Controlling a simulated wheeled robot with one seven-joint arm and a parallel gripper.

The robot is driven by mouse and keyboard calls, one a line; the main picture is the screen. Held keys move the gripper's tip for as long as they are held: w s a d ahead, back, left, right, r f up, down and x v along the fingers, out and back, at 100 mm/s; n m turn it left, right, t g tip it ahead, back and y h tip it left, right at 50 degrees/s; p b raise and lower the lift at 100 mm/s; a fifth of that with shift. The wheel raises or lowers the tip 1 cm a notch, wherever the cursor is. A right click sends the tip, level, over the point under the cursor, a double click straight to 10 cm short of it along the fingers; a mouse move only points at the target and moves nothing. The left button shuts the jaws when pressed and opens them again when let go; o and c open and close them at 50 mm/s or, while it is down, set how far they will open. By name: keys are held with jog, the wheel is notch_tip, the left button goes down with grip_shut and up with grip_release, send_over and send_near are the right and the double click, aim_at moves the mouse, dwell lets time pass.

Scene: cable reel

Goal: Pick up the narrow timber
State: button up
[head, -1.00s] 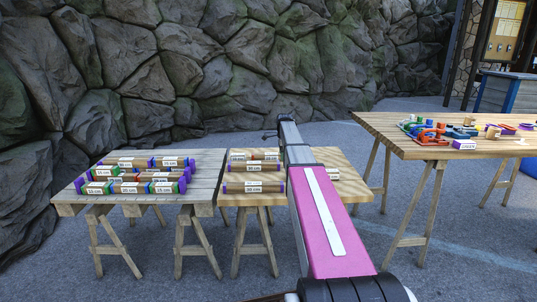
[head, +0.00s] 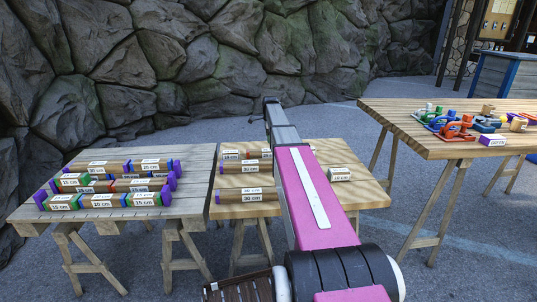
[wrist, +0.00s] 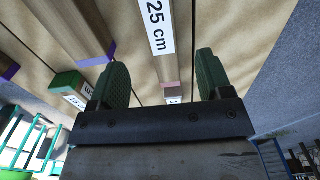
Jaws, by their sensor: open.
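In the wrist view my gripper (wrist: 160,82) is open, with its two dark green fingers apart and nothing between the pads that I can see as held. A timber labelled 25 cm (wrist: 182,65) lies on the tabletop beyond and between the fingers. Another timber (wrist: 70,28) with a purple end lies to the left, and a green-ended piece (wrist: 68,82) lies below it. In the head view, labelled timbers (head: 248,194) lie on the middle table. I cannot tell for certain which is the narrow timber. My arm hides part of that table and my gripper there.
The left grey table (head: 190,200) holds rows of timbers with coloured ends. The middle table (head: 370,198) has a short labelled block (head: 340,174) right of my arm. The right table (head: 400,118) holds clamps and tools. A rock wall (head: 200,60) stands behind.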

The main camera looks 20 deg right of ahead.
aim_at(269, 150)
jog(key=f, duration=0.8)
jog(key=shift+a+f, duration=0.25)
jog(key=shift+f, duration=0.05)
jog(key=c, duration=1.1)
